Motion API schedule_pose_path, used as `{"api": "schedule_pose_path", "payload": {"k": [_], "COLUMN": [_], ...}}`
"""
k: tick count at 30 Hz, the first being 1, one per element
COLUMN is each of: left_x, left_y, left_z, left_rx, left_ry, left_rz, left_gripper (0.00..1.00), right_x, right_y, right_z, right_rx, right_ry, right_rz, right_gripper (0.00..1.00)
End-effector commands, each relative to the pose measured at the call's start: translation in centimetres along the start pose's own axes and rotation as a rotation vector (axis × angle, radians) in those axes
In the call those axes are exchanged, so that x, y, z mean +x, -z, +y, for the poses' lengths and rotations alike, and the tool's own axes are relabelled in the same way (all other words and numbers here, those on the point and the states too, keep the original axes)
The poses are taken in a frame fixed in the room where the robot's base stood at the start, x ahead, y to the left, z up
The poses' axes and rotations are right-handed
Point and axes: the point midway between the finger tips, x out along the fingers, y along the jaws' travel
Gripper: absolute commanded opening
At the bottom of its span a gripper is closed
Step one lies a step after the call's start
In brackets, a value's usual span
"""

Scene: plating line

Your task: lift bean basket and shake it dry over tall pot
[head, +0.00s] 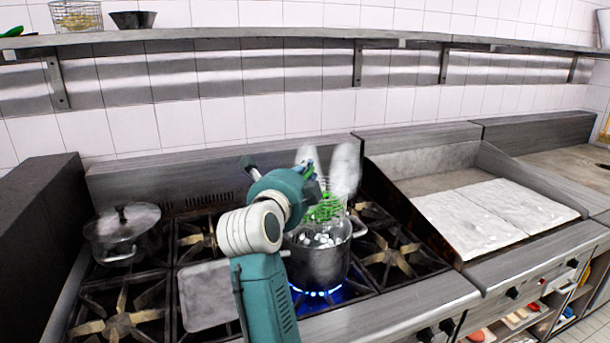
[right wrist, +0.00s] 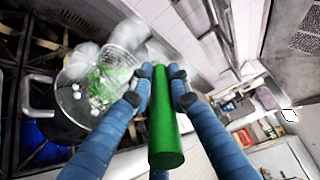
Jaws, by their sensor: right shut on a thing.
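My right gripper (head: 312,172) is shut on the green handle (right wrist: 166,130) of the bean basket; its blue fingers (right wrist: 163,82) sit on both sides of the handle in the right wrist view. The wire basket (head: 337,200) holds green beans (head: 323,209) and shows at the pot's upper rim. I cannot tell whether its bottom is clear of the water. The tall metal pot (head: 318,266) stands on a burner with a blue flame, with white bubbles inside and steam above. It also shows in the right wrist view (right wrist: 60,132). My left gripper is not in view.
A lidded pot (head: 123,235) stands on the stove's left. A flat grey plate (head: 205,296) lies on the front grates. A griddle (head: 490,215) is on the right. A wall shelf (head: 240,34) with a basket (head: 76,16) and dark bowl (head: 133,19) runs above.

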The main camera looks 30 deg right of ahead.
Motion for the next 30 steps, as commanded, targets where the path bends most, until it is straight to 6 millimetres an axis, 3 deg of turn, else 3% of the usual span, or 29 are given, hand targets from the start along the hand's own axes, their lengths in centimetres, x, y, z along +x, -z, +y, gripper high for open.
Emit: {"api": "schedule_pose_path", "payload": {"k": [30], "left_x": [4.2], "left_y": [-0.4], "left_z": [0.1], "left_rx": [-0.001], "left_ry": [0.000], "left_rz": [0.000], "left_gripper": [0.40], "right_x": [0.7], "right_y": [1.4], "right_z": [7.5], "right_rx": [0.000], "right_ry": [0.006], "right_rz": [-0.002], "right_gripper": [0.00]}}
